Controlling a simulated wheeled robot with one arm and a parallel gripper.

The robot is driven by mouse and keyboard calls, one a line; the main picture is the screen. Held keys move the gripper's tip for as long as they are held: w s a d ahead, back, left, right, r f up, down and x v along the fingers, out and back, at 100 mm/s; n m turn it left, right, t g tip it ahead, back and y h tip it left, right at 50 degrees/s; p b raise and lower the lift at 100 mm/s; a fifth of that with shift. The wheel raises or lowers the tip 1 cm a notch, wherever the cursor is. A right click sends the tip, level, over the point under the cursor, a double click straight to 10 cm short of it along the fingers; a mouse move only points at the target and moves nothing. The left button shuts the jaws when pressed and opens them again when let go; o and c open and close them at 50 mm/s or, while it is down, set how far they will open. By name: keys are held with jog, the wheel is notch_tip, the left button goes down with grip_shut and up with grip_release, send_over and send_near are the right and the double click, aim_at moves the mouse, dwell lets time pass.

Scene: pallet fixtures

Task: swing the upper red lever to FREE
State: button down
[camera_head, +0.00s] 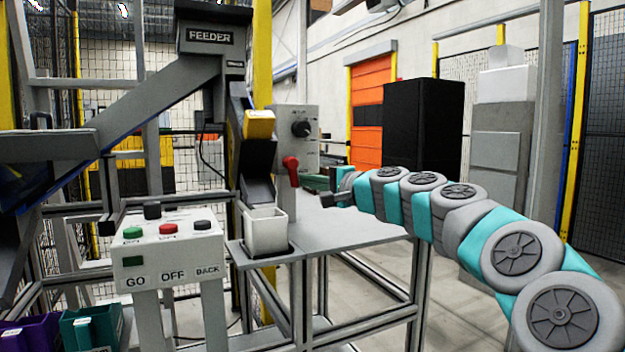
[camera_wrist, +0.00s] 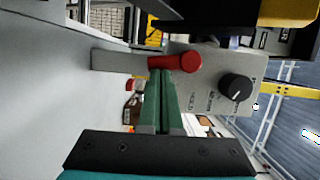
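The red lever (camera_head: 291,166) stands in front of a grey control box (camera_head: 309,150), with its knob end up in the head view. In the wrist view, which is turned sideways, the red lever (camera_wrist: 176,62) sits at the end of a grey post. Only one red lever is clear, and no FREE mark is readable. My gripper (camera_head: 312,183) is just right of the lever in the head view. In the wrist view, the green fingers of my gripper (camera_wrist: 160,76) lie close together, with tips near the red lever. I see nothing held between them; contact is unclear.
The control box has a black knob (camera_head: 301,128). A yellow-topped feeder chute (camera_head: 258,124) and a white bin (camera_head: 265,233) stand left of the lever. A button box (camera_head: 168,252) is at front left. The grey table (camera_head: 345,233) is mostly clear at right.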

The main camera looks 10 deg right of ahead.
jog(key=shift+a+f+m, duration=0.15)
jog(key=shift+a+m, duration=0.05)
jog(key=shift+m, duration=0.3)
jog(key=shift+d, duration=0.15)
dwell(0.3)
jog(key=w+d+v, duration=0.1)
jog(key=d+v, duration=0.1)
jog(key=v, duration=1)
jog(key=shift+d+b, duration=0.3)
jog(key=shift+b, duration=0.1)
jog(key=shift+s, duration=0.1)
